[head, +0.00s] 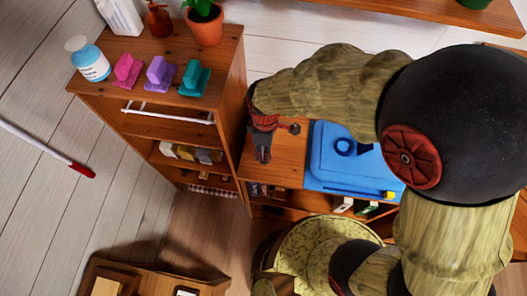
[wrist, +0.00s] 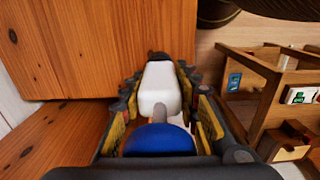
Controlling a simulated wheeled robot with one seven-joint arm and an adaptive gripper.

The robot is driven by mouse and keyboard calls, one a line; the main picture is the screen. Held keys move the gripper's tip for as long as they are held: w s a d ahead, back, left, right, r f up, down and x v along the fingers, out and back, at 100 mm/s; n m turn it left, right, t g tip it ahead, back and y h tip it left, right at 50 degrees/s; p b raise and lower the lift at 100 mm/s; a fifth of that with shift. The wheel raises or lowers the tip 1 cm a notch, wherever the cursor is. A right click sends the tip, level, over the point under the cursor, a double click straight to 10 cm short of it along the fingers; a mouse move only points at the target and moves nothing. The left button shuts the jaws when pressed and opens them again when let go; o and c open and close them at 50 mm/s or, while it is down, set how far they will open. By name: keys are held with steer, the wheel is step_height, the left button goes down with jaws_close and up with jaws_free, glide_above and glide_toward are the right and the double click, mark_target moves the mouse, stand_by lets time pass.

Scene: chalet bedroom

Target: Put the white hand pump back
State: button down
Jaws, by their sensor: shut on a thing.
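My gripper (wrist: 160,98) is shut on a white, blocky thing, which I take to be the white hand pump (wrist: 160,88). The pump lies between the two fingers, with a dark end beyond it. A blue rounded shape and a grey stub show just below it in the wrist view; I cannot tell whether they belong to the pump. In the head view my gripper (head: 263,150) points down beside the tall wooden shelf unit (head: 233,85), over the lower wooden top. The pump cannot be made out there.
On the shelf unit's top stand a blue-and-white bottle (head: 92,62), a white container (head: 120,16), a brown bottle (head: 158,20), a potted plant (head: 205,24) and pink, purple and teal brushes (head: 194,78). A blue case (head: 335,165) lies right of my gripper. A white rail (head: 168,113) fronts the unit.

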steer(key=shift+w+a+f, duration=0.15)
steer(key=shift+w+f, duration=0.05)
steer(key=shift+f, duration=0.15)
steer(key=shift+w+f, duration=0.15)
steer(key=shift+f, duration=1.45)
steer(key=shift+f+b, duration=0.1)
steer(key=shift+b, duration=0.25)
steer(key=c, duration=1.3)
jaws_free()
steer(key=shift+c, duration=0.2)
step_height(320, 180, up, 12)
steer(key=shift+r+p, duration=0.1)
steer(key=shift+p, duration=0.75)
